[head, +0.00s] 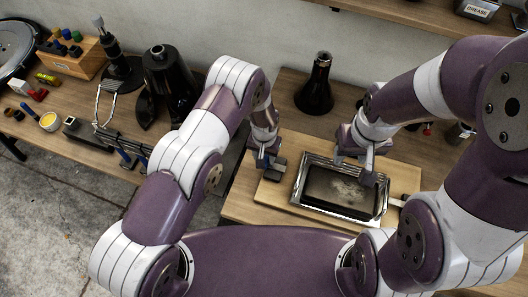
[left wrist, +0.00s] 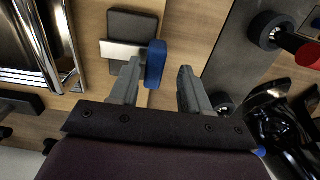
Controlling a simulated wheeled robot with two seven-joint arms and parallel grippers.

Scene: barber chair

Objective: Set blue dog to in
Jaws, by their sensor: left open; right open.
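The blue dog (left wrist: 156,64) is a rounded blue piece at the end of a short metal bar. The bar runs out of a dark block (left wrist: 132,25) on the wooden board. My left gripper (left wrist: 157,75) is open, with the blue piece showing between its fingertips, closer to the left one in the left wrist view. I cannot tell whether that finger touches it. In the head view my left gripper (head: 266,156) is at the board's left end and partly covers the dog. My right gripper (head: 362,168) is open over the metal-framed tray's right side.
The metal-framed tray (head: 335,215) lies on the wooden board (head: 275,195), right of the dog. A black flask (head: 316,88) stands behind it. A left bench holds bottles, a wooden block of coloured knobs (head: 72,52) and small parts. A grey strip lies beside the board.

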